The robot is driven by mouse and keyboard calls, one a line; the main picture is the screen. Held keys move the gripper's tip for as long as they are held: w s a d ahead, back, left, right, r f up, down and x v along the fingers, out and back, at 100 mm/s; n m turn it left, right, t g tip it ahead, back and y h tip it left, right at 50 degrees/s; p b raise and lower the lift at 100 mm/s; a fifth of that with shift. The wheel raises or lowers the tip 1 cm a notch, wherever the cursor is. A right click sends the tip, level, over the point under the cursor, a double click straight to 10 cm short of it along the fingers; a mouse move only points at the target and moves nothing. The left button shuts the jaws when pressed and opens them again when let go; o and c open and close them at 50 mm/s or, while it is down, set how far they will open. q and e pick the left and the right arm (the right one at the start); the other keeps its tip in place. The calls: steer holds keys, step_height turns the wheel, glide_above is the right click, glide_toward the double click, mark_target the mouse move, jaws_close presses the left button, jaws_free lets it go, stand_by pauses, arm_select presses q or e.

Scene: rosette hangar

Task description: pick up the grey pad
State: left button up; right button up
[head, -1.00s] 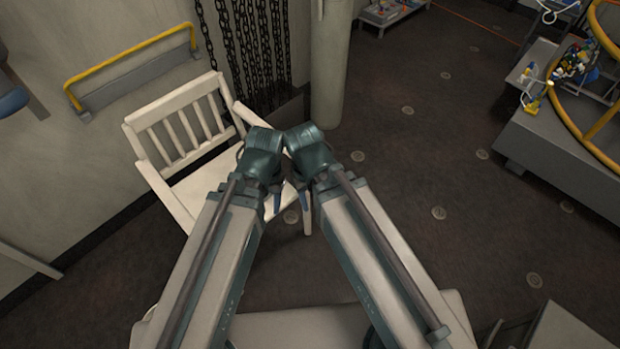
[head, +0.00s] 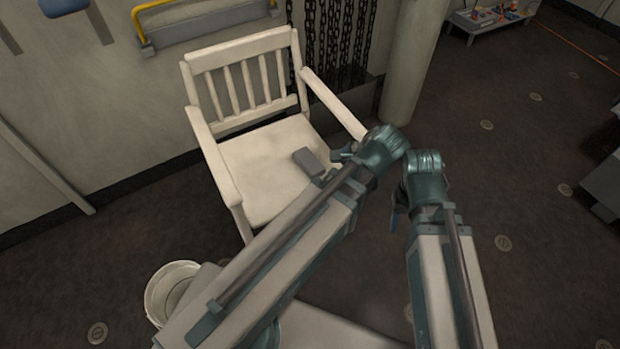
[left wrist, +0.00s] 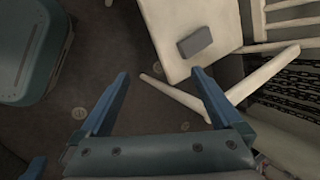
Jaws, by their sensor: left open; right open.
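The grey pad (head: 308,162) is a small block lying on the seat of the white slatted chair (head: 262,172), near the seat's right front edge. It also shows on the seat in the left wrist view (left wrist: 195,42). My left gripper (head: 343,154) is close to the right of the pad in the head view, partly hidden by its wrist. In the left wrist view my left gripper (left wrist: 160,73) is open and empty, with the pad beyond its right finger. My right gripper (head: 397,212) is open to the right of the chair, away from the pad; its fingers are mostly hidden.
The chair's armrests (head: 335,104) rise on both sides of the seat. A white bucket (head: 168,296) stands at the lower left. Dark chains (head: 335,40) hang behind the chair beside a pale column (head: 413,60).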

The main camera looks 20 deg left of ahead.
arm_select(q)
steer(key=w+a+f+m+t+y+b, duration=0.1)
steer(key=w+a+f+m+y+b, duration=0.1)
steer(key=w+f+m+b, duration=0.2)
steer(key=w+a+f+m+t+y+b, duration=0.2)
steer(key=f+b, duration=0.8)
steer(key=b, duration=0.5)
steer(key=w+a+f+m+t+y+b, duration=0.1)
steer(key=w+a+f+m+y+b, duration=0.1)
steer(key=w+f+m+b, duration=0.4)
steer(key=shift+a+f+m+t+b, duration=0.15)
steer(key=shift+a+f+m+b, duration=0.2)
steer(key=shift+b, duration=0.55)
steer(key=shift+a+f+m+t+b, duration=0.15)
steer(key=shift+a+b, duration=0.3)
steer(key=shift+b, duration=0.4)
steer(key=shift+w+a+f+m+b, duration=0.1)
steer(key=shift+w+m+b, duration=0.1)
steer(key=shift+m+b, duration=0.25)
steer(key=shift+t, duration=0.3)
steer(key=shift+w, duration=0.1)
